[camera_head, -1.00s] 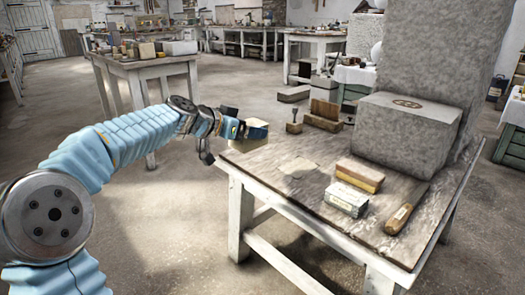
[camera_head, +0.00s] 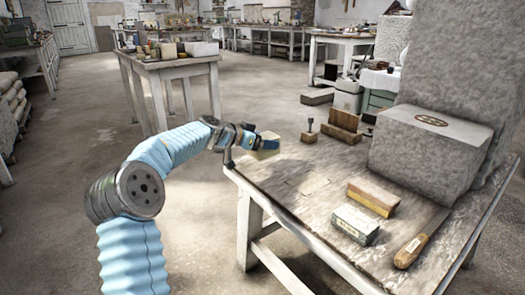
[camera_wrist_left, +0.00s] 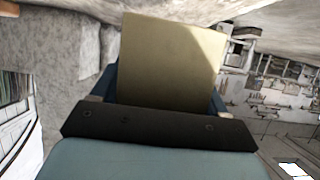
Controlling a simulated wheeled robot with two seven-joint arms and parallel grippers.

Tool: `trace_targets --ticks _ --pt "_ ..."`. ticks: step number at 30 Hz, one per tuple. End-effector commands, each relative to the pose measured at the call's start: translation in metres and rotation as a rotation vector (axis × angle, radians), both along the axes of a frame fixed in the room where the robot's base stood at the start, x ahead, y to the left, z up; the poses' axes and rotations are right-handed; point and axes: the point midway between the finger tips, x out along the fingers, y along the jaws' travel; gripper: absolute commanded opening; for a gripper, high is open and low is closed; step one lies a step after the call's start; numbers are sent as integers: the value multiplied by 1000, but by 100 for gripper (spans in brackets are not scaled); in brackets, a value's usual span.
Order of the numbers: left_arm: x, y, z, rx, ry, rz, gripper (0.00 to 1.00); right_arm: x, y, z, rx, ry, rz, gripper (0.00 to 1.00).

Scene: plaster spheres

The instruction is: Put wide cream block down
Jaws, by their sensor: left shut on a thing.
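The wide cream block (camera_head: 266,154) is in my left gripper (camera_head: 268,144), at the left end of the worn wooden table (camera_head: 290,183). In the left wrist view the block (camera_wrist_left: 170,62) fills the upper middle, between the blue fingers of the gripper (camera_wrist_left: 165,95). The gripper is shut on it. In the head view the fingers partly cover the block, and I cannot tell whether its underside touches the table top. My right gripper is in neither view.
On the table are a grey box-shaped block (camera_head: 430,150), a yellow-brown block (camera_head: 373,197), a labelled box (camera_head: 355,224), a wooden-handled brush (camera_head: 412,250) and a wooden holder (camera_head: 343,127). The table's left and middle parts are mostly clear. Another table (camera_head: 170,65) stands behind.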

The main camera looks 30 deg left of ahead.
Motion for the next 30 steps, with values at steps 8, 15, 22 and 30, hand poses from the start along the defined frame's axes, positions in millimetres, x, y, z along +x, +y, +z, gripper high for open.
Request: trace_targets --ticks 8,15,22,30 --pt "10 9 -14 0 -4 1 6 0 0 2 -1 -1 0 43" --pt "13 13 -47 -2 -3 1 6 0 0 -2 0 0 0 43" --pt "13 12 -50 0 -5 -1 6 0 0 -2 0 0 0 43" --pt "13 13 -52 0 -1 0 99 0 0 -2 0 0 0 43"
